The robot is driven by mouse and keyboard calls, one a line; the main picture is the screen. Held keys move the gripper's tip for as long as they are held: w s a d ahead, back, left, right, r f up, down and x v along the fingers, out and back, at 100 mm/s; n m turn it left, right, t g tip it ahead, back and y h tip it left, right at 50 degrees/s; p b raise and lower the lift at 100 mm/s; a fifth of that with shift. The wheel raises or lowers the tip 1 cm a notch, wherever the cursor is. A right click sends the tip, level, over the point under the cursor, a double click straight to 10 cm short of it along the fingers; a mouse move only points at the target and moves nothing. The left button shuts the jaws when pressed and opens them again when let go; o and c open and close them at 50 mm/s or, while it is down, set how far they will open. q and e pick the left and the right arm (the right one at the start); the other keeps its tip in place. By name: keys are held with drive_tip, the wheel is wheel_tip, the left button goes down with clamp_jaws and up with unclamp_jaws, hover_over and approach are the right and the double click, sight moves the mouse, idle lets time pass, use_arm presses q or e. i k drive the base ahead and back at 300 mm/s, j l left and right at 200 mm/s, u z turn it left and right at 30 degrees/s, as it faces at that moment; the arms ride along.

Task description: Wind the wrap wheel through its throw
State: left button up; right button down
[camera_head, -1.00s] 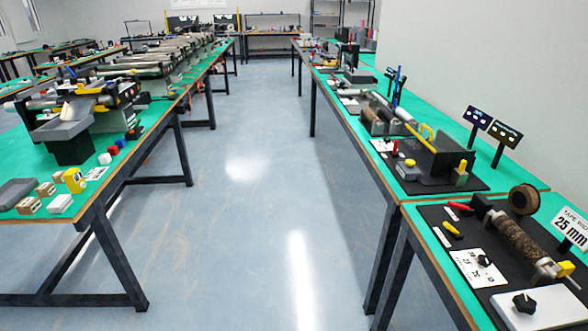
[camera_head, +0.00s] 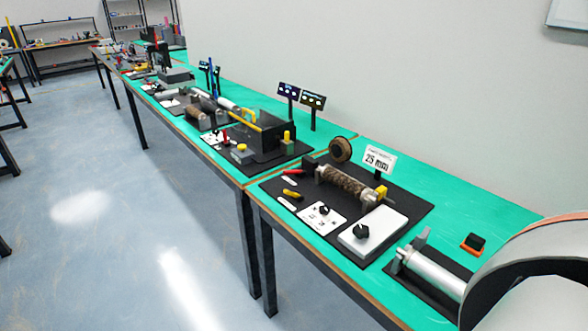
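A large pale, curved, ring-like form with a dark inner face (camera_head: 505,262) is cut off at the lower right corner. It may be the wrap wheel, but I cannot tell for certain. A bright metal roller (camera_head: 432,270) on a dark mat runs toward it, and its far end is hidden. At the neighbouring station lies a brown wrapped roller (camera_head: 345,183), with a brown tape roll (camera_head: 340,150) standing behind it. Neither of my grippers is in view.
A white box with a black knob (camera_head: 361,231) and a dial card (camera_head: 323,212) lie near the table's front edge. A "25 mm" sign (camera_head: 379,161) stands behind. More stations line the green-topped tables (camera_head: 470,208). Blue floor (camera_head: 120,240) is clear at left.

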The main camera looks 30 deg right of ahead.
sight(361, 230)
drive_tip(key=z, duration=1.35)
